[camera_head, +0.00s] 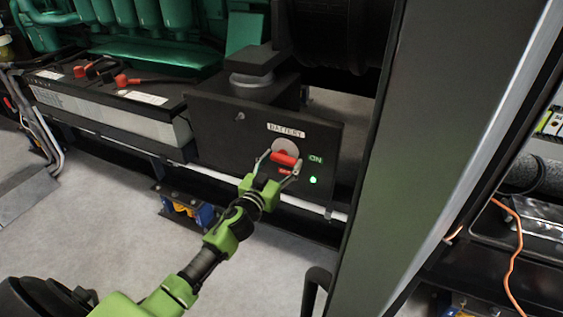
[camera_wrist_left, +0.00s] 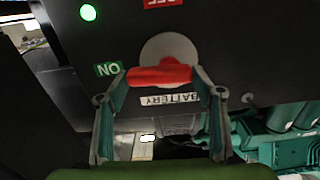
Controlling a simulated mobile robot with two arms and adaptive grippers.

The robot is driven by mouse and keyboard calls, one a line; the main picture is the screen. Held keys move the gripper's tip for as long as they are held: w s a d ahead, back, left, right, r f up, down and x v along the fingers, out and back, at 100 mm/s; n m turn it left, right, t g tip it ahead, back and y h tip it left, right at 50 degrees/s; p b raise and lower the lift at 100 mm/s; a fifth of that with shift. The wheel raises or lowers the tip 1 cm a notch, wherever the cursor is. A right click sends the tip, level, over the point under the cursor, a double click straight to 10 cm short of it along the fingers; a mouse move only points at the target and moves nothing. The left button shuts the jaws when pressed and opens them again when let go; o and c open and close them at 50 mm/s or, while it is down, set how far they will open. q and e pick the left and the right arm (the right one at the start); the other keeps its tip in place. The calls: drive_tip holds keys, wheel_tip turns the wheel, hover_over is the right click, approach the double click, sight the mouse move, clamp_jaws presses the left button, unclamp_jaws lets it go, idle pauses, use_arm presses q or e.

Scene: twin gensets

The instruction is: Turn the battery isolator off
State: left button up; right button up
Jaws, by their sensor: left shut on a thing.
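The battery isolator has a red handle (camera_head: 285,158) on a pale round plate, set in a black panel (camera_head: 215,130) marked BATTERY. The handle also shows in the left wrist view (camera_wrist_left: 160,76), lying nearly level, with one end toward the green ON label (camera_wrist_left: 108,69). The red OFF label (camera_wrist_left: 164,3) is apart from the handle and partly cut off. A green lamp (camera_head: 313,180) on the panel is lit. My left gripper (camera_head: 278,164) is shut on the red handle, a finger at each end. My right gripper is not in view.
A grey battery (camera_head: 105,115) with red and black terminals stands left of the panel, below the green engine (camera_head: 160,20). A wide upright post (camera_head: 420,130) stands close on the right. The pale floor (camera_head: 110,220) is clear at the lower left.

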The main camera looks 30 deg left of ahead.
use_arm(q)
drive_tip(key=m, duration=0.2)
drive_tip(key=shift+f+m, duration=0.2)
drive_tip(key=shift+m, duration=0.2)
drive_tip(key=m, duration=0.2)
drive_tip(key=shift+f+m, duration=0.2)
drive_tip(key=shift+m, duration=0.2)
drive_tip(key=m, duration=0.2)
drive_tip(key=shift+f+m, duration=0.2)
drive_tip(key=shift+m, duration=0.1)
drive_tip(key=m, duration=0.6)
drive_tip(key=f+m+b, duration=0.1)
drive_tip(key=m, duration=0.2)
drive_tip(key=shift+a, duration=0.4)
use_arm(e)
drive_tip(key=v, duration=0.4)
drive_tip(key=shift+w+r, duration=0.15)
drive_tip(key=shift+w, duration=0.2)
use_arm(q)
drive_tip(key=shift+o, duration=0.2)
drive_tip(key=shift+m, duration=0.3)
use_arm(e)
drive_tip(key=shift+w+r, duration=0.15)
use_arm(q)
drive_tip(key=o, duration=1.1)
drive_tip(key=shift+r, duration=0.1)
